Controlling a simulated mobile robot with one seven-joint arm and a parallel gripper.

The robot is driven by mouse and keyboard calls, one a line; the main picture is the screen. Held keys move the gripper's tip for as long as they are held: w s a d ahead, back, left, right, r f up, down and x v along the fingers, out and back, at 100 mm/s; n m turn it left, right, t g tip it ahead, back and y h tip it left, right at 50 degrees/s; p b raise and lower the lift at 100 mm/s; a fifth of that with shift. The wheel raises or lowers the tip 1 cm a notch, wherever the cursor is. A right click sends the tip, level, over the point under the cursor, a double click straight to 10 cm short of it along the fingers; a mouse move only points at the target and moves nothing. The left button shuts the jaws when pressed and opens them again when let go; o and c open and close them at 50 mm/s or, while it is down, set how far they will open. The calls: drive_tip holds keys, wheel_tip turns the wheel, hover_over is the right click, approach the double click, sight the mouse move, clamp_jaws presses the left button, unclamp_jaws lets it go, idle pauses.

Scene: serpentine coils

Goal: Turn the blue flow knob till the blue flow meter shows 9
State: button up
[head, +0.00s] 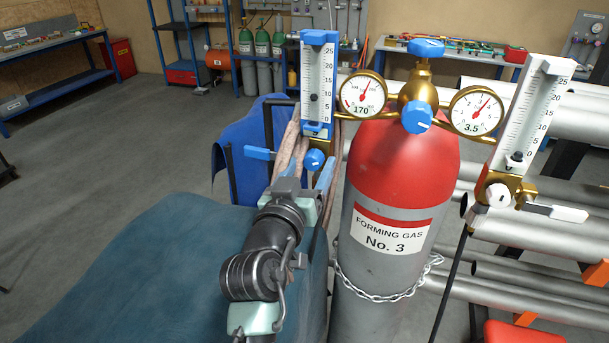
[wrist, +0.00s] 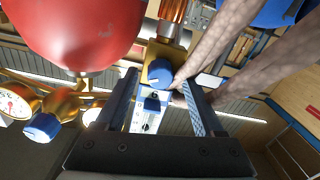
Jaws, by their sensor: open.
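The blue flow meter (head: 318,75) is a clear tube in a blue frame with a 0 to 25 scale. Its dark float stands a little below the 10 mark; the exact reading is too small to tell. The blue flow knob (head: 314,159) sits below it on a brass block. My gripper (head: 305,182) is just below and in front of this knob. In the wrist view my gripper (wrist: 160,78) is open, with the knob (wrist: 159,70) showing between its fingertips. I cannot tell whether either finger touches it. The meter (wrist: 150,115) also shows between the fingers.
A red-topped gas cylinder (head: 405,175) stands close on the right, with two gauges and blue regulator knobs. A white flow meter (head: 530,110) is farther right. A blue lever (head: 259,153) sticks out left of the knob. Brownish hoses (head: 287,150) run close beside my gripper.

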drive_tip(key=b+v, duration=0.5)
drive_tip(key=v, duration=0.8)
drive_tip(key=shift+r, duration=0.1)
drive_tip(key=s+d+r+t+y, duration=0.1)
drive_tip(key=s+r+t, duration=0.2)
drive_tip(key=r, duration=0.7)
drive_tip(key=s+d+r+t+y, duration=0.1)
drive_tip(key=s+r+t+y, duration=0.1)
drive_tip(key=r, duration=0.8)
drive_tip(key=s+d+r+n+t+y, duration=0.1)
drive_tip(key=s+r+t, duration=0.4)
drive_tip(key=r, duration=0.5)
drive_tip(key=shift+s+d+y, duration=0.4)
drive_tip(key=shift+s+y, duration=0.1)
